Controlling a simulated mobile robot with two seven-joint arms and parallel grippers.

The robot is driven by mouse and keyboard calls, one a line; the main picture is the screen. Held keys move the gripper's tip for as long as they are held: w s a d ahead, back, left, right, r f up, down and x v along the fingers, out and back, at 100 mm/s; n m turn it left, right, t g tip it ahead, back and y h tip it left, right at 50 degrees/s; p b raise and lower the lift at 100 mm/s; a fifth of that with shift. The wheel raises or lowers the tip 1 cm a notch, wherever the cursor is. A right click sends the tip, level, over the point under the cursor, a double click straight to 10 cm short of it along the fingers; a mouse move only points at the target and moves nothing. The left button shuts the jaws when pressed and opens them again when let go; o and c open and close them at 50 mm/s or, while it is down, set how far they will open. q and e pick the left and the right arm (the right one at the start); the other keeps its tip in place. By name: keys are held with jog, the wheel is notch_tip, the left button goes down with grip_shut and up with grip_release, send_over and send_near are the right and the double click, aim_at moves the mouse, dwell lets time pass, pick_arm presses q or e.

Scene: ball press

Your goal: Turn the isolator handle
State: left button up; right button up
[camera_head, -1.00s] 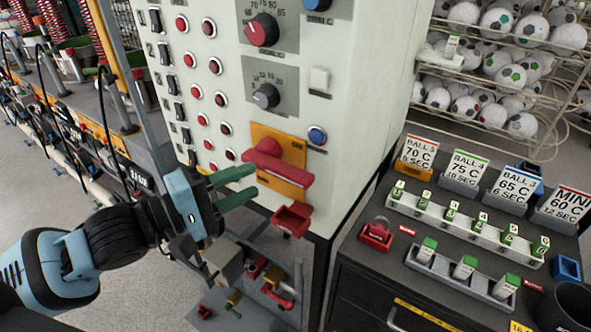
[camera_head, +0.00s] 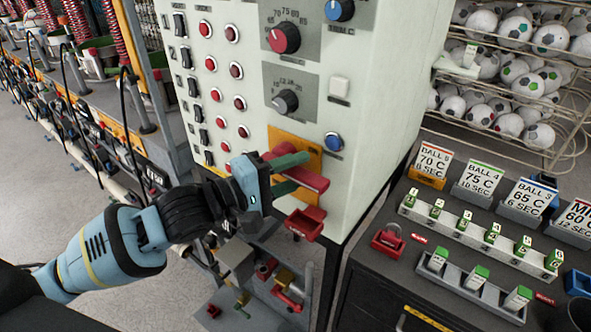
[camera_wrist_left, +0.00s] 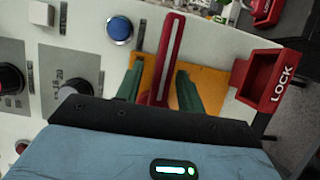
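The isolator handle (camera_head: 312,179) is a red bar on an orange plate (camera_head: 310,148) on the front of the pale cabinet. My left gripper (camera_head: 301,171) has green fingers and is at the handle. In the left wrist view the handle (camera_wrist_left: 168,58) runs between the two spread fingers (camera_wrist_left: 159,88), closer to the left one. A gap shows on the right side, so the fingers are not clamped on it. The handle's far end is partly covered by the fingers in the head view. My right gripper is not in view.
A red LOCK box (camera_head: 306,223) sticks out just below the handle. A blue button (camera_head: 334,141) and dark knobs (camera_head: 285,101) are nearby on the cabinet. A dark bench (camera_head: 390,275) with labelled cards stands to the right. Ball racks (camera_head: 520,75) are behind.

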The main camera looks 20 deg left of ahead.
pick_arm(q)
jog(key=shift+w+d, duration=0.15)
grip_shut()
dwell(0.4)
